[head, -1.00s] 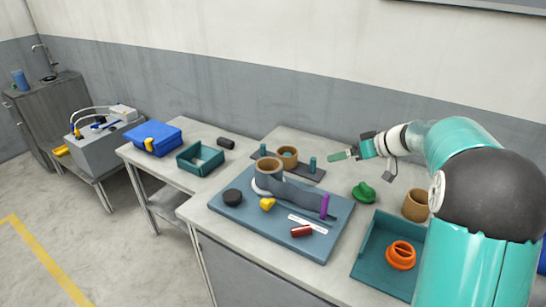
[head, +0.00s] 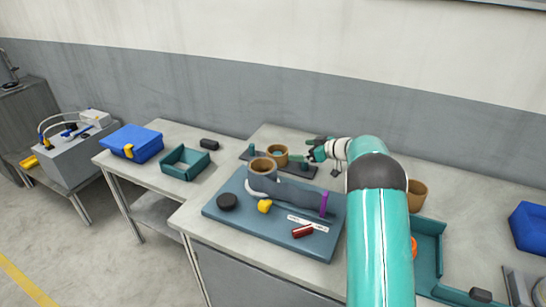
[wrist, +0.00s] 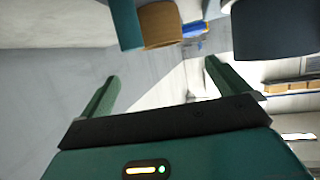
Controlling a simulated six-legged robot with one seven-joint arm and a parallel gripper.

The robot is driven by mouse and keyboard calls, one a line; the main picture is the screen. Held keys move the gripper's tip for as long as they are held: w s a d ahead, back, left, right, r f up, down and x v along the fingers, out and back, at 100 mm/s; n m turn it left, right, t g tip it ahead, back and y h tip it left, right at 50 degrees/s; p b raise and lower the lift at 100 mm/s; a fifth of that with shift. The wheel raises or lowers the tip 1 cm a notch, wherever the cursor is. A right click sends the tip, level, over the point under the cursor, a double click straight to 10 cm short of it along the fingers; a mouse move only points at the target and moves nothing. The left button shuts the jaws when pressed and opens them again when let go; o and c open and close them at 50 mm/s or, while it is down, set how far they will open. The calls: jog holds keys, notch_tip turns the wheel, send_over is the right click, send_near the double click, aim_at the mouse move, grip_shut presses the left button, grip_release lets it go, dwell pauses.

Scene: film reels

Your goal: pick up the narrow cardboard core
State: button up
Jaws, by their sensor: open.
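Several brown cardboard cores stand on the bench, and I cannot surely tell which is the narrow one. One core (head: 277,159) stands on a dark rail with teal pegs at the back, with teal showing inside it. A second core (head: 262,164) sits on the blue mat at the end of a grey strip. A third, plain core (head: 417,196) stands right of my arm. My gripper (head: 312,152) is just right of the rail core, apart from it. In the wrist view my gripper (wrist: 158,85) has its green fingers spread and empty, with a brown core (wrist: 160,25) beyond them.
The blue mat (head: 225,218) holds a black disc (head: 227,201), a yellow piece (head: 264,206), a red piece (head: 302,231) and a purple upright piece (head: 323,203). Teal pegs (head: 304,167) rise beside the rail core. A teal tray (head: 430,262) is partly behind my arm.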

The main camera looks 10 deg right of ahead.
aim_at(282, 150)
jog(key=x, duration=0.5)
jog(key=shift+x, duration=2.7)
jog(key=shift+s, duration=0.1)
jog(key=c, duration=1)
jog(key=shift+o, duration=0.2)
jog(key=shift+r, duration=0.1)
